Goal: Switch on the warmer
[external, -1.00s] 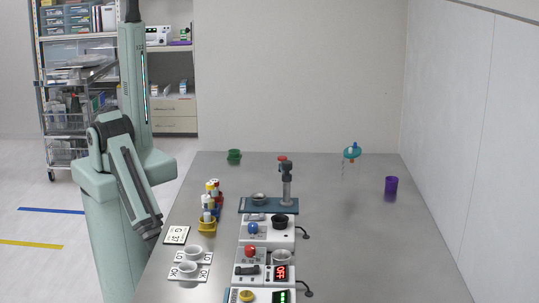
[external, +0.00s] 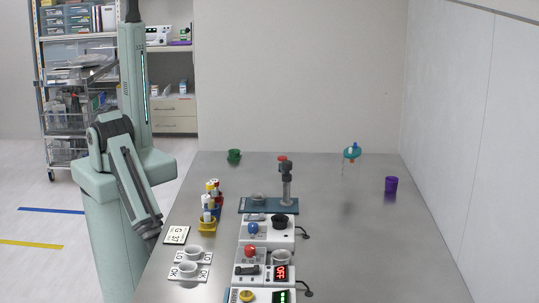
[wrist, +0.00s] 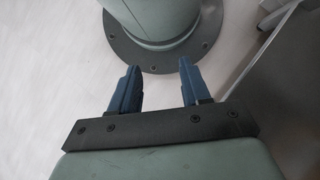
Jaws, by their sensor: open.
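A white device (external: 243,282) near the front of the table has a red display reading OFF (external: 281,272), a dark switch (external: 247,269) and a red knob (external: 250,251). It may be the warmer, but no label naming it is readable. A second white device with a blue knob (external: 253,229) and a dark cup stands behind it. A third, with a yellow knob (external: 246,295) and green display, is cut off at the front. My gripper (wrist: 157,87) is open and empty over the floor by my base, left of the table and away from the devices.
A blue stand (external: 246,205) with a grey post is behind the devices. A green cup (external: 234,156) and purple cup (external: 391,184) stand farther back. The table's right side is mostly clear.

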